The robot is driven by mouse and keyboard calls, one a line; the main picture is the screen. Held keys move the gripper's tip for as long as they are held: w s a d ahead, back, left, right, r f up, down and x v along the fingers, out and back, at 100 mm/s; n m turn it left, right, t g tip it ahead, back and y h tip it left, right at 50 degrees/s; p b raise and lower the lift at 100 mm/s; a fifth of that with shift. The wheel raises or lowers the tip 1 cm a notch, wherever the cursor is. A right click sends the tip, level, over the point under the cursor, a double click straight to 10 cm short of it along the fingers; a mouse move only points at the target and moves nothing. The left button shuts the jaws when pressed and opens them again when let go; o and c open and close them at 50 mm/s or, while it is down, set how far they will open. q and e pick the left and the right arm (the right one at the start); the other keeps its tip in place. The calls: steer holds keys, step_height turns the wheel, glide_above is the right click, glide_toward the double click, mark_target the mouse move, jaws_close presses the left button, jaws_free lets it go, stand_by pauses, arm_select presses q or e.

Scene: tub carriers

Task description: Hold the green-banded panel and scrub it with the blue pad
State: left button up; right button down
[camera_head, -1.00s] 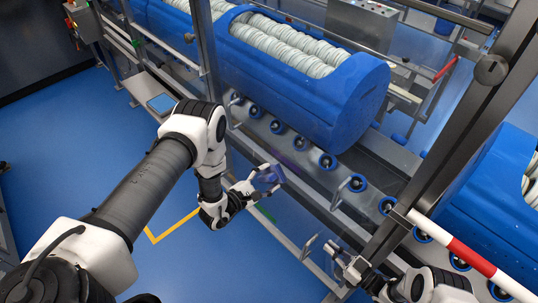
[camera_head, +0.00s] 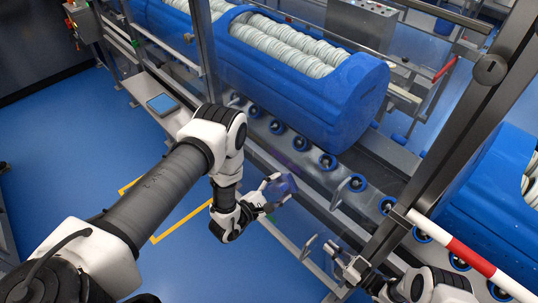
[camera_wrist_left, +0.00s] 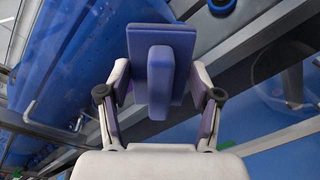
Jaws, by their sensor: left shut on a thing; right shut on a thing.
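My left gripper (camera_head: 273,192) is shut on the blue pad (camera_head: 285,186). In the left wrist view the pad (camera_wrist_left: 159,45) sits between the two fingers, its grip block toward the camera. The green-banded panel (camera_head: 300,222) is a clear sheet in front of the rollers; a bit of green shows along its lower edge, partly behind my left gripper. The pad is over the panel; I cannot tell whether they touch. My right gripper (camera_head: 343,262) is shut at the panel's lower right part; the exact grip point is too small to make out.
A large blue tub (camera_head: 320,95) with rolled white cloth stands on the roller conveyor behind the panel. A dark steel post (camera_head: 440,140) and a red-and-white bar (camera_head: 470,258) stand near my right arm. Metal handles (camera_head: 308,246) stick out nearby. Blue floor is open at left.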

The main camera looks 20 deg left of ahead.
arm_select(q)
steer(key=shift+w+a+r, duration=0.1)
steer(key=shift+w+a, duration=0.65)
steer(key=shift+a, duration=0.9)
steer(key=shift+w+a+f, duration=0.1)
steer(key=shift+w+a, duration=0.6)
steer(key=shift+a, duration=0.95)
steer(key=shift+w+a+r, duration=0.1)
steer(key=shift+w+a, duration=0.65)
steer(key=shift+a, duration=0.9)
arm_select(e)
steer(key=shift+s, duration=0.1)
arm_select(q)
steer(key=shift+w+a, duration=0.4)
steer(key=shift+a, duration=0.7)
steer(key=shift+w+a, duration=0.45)
steer(key=shift+a, duration=0.6)
steer(key=shift+w+a, duration=0.4)
steer(key=shift+a, duration=0.7)
glide_toward(250, 151)
steer(key=shift+w+d, duration=0.25)
steer(key=shift+w, duration=0.15)
arm_select(e)
steer(key=c, duration=1.2)
jaws_free()
steer(key=shift+c, duration=0.2)
